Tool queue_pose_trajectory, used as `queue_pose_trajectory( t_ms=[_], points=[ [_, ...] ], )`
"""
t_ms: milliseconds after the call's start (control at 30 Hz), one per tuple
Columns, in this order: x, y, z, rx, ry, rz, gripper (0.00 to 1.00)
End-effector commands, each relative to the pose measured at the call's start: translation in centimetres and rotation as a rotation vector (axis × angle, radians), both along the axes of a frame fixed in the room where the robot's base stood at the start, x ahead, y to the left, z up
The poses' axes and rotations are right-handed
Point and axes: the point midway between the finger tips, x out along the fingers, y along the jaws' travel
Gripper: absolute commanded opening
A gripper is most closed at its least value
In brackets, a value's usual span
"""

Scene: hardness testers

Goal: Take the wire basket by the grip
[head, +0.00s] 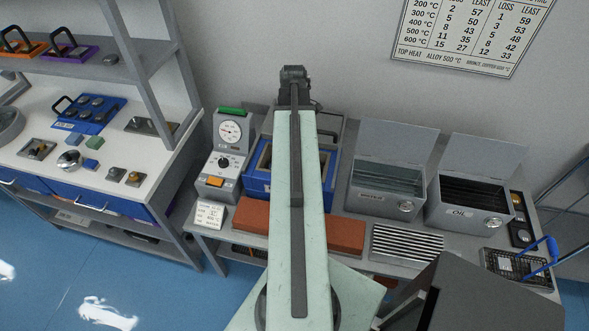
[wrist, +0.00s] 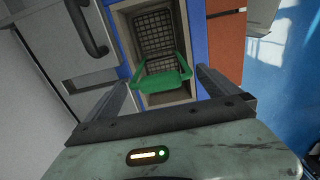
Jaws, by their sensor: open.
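A dark wire basket (wrist: 155,35) with a green grip (wrist: 163,80) sits inside the open chamber of a blue-framed furnace (wrist: 194,35) in the wrist view. The grip shows between the two fingers of my gripper (wrist: 160,78), which are apart and hold nothing. I cannot tell how far the fingertips are from the grip in depth. In the head view my arm covers part of the furnace (head: 258,182) and hides this basket. Another dark wire basket (head: 510,266), with a blue grip (head: 541,258), stands at the bench's right end.
A gauge unit (head: 228,140) stands left of the furnace. A red-brown block (head: 345,234) lies in front of it. Two open-lidded metal tanks, water (head: 385,190) and oil (head: 468,203), stand to the right, with a slatted rack (head: 407,245) in front. A shelf bench (head: 110,140) is at left.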

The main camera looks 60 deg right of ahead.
Motion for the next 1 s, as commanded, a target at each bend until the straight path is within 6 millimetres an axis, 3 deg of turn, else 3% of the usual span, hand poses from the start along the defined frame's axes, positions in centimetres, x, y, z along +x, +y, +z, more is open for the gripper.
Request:
queue_pose_trajectory(
  t_ms=[33, 100, 367, 600, 667, 1000],
  points=[
    [0.0, 0.0, -1.9, 0.000, 0.000, 0.000, 1.00],
    [0.0, 0.0, -2.6, 0.000, 0.000, 0.000, 1.00],
    [0.0, 0.0, -2.3, 0.000, 0.000, -0.001, 0.97],
    [-0.1, 0.0, -2.3, 0.000, 0.000, -0.001, 0.30],
    [-0.1, 0.0, -2.3, 0.000, 0.000, -0.002, 0.16],
    [-0.1, -0.1, -1.5, 0.000, 0.000, -0.002, 0.16]
  ],
)
